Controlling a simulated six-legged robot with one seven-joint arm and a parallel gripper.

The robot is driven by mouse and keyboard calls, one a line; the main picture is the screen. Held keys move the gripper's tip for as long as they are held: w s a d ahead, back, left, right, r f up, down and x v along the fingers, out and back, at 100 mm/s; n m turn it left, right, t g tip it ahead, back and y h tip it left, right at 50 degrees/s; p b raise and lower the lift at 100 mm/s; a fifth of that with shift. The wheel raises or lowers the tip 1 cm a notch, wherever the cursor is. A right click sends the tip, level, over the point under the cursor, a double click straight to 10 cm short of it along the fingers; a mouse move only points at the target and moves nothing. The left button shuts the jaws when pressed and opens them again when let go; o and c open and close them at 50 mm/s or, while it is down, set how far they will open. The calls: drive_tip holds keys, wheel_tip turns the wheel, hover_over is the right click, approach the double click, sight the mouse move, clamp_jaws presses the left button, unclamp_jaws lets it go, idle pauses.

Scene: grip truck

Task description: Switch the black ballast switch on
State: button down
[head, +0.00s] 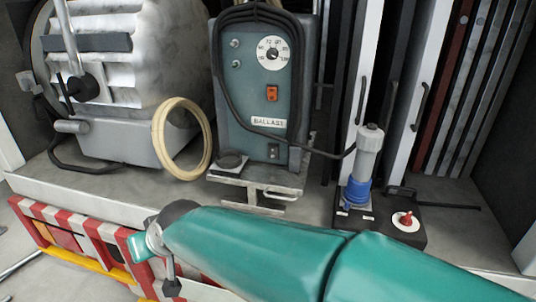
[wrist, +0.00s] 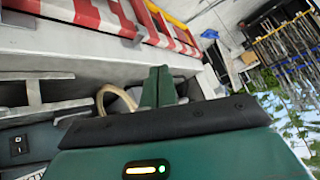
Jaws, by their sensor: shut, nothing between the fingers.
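The teal ballast box (head: 250,100) stands upright on the truck bed, with a dial, an orange switch (head: 272,92) and a BALLAST label on its front. The black switch (head: 273,152) sits below the label; I cannot tell its position for sure. It also shows at the lower left of the wrist view (wrist: 20,147), where the picture is turned. My gripper's green fingers (wrist: 158,87) are together and empty, apart from the switch. In the head view my teal arm crosses the lower foreground, in front of and below the box.
A pale coiled hose (head: 181,139) leans left of the box, beside a large white lamp housing (head: 120,70). Black cables run over the box. A blue connector (head: 357,191) and a red knob (head: 406,218) stand at right. The red-white striped edge (head: 110,245) lies in front.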

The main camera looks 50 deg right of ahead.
sight(271, 147)
drive_tip(key=w+d+f+m+t+h, duration=0.1)
drive_tip(key=w+d+f+m+h, duration=0.25)
drive_tip(key=d, duration=0.45)
drive_tip(key=w+d+f+m+t+h, duration=0.1)
drive_tip(key=w+d+f+m+h, duration=0.2)
drive_tip(key=d, duration=0.6)
drive_tip(key=s+d+r+m+g+h, duration=0.1)
drive_tip(key=s+d+m+h, duration=0.1)
drive_tip(key=s+d+h, duration=0.2)
drive_tip(key=s+d+r+m+g+h, duration=0.2)
drive_tip(key=s+d+h, duration=0.2)
drive_tip(key=d+h, duration=0.4)
drive_tip(key=d, duration=0.3)
drive_tip(key=shift+r, duration=0.1)
drive_tip(key=x, duration=1.4)
drive_tip(key=shift+w, duration=0.1)
